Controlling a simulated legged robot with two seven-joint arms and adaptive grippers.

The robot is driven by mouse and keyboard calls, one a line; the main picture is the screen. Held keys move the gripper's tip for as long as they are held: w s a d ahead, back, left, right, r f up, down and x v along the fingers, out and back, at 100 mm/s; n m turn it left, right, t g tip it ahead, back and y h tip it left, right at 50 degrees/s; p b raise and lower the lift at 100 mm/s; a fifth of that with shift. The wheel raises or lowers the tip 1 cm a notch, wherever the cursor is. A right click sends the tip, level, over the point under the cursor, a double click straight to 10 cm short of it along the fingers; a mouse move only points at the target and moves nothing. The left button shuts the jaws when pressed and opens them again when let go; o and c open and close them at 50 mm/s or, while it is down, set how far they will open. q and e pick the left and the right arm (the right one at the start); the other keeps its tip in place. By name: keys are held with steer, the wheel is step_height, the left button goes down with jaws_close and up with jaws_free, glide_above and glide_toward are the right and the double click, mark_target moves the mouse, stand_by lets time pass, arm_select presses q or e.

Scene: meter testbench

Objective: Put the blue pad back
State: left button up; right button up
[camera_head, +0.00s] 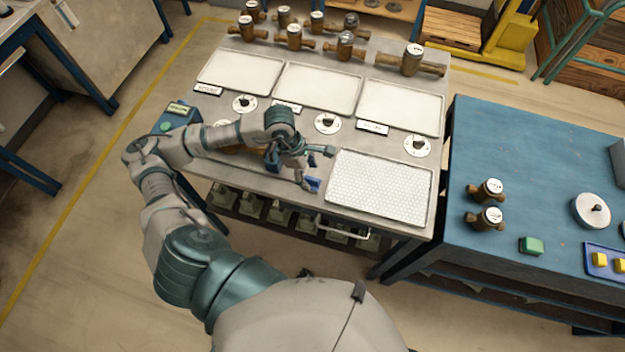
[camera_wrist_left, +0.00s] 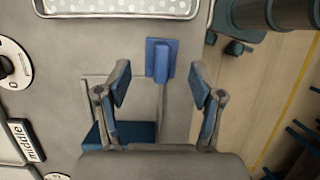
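The blue pad (camera_head: 313,184) lies on the grey bench near its front edge, just left of the white dotted tray (camera_head: 380,188). In the left wrist view the blue pad (camera_wrist_left: 154,58) is a small blue block with a raised ridge, just ahead of the fingertips. My left gripper (camera_head: 318,168) is over the bench by the pad. In its wrist view the gripper (camera_wrist_left: 160,86) is open, with a finger on each side and nothing between the tips. A darker blue flat piece (camera_wrist_left: 140,132) lies on the bench, partly hidden by the gripper. My right gripper is not in view.
Three plain white trays (camera_head: 318,88) and round dials (camera_head: 328,123) lie farther back, with several brass meters (camera_head: 345,48) behind them. A green-button box (camera_head: 177,117) stands at the bench's left end. A blue table (camera_head: 545,170) stands to the right.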

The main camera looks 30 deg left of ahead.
arm_select(q)
steer(key=v, duration=0.7)
steer(key=shift+r, duration=0.25)
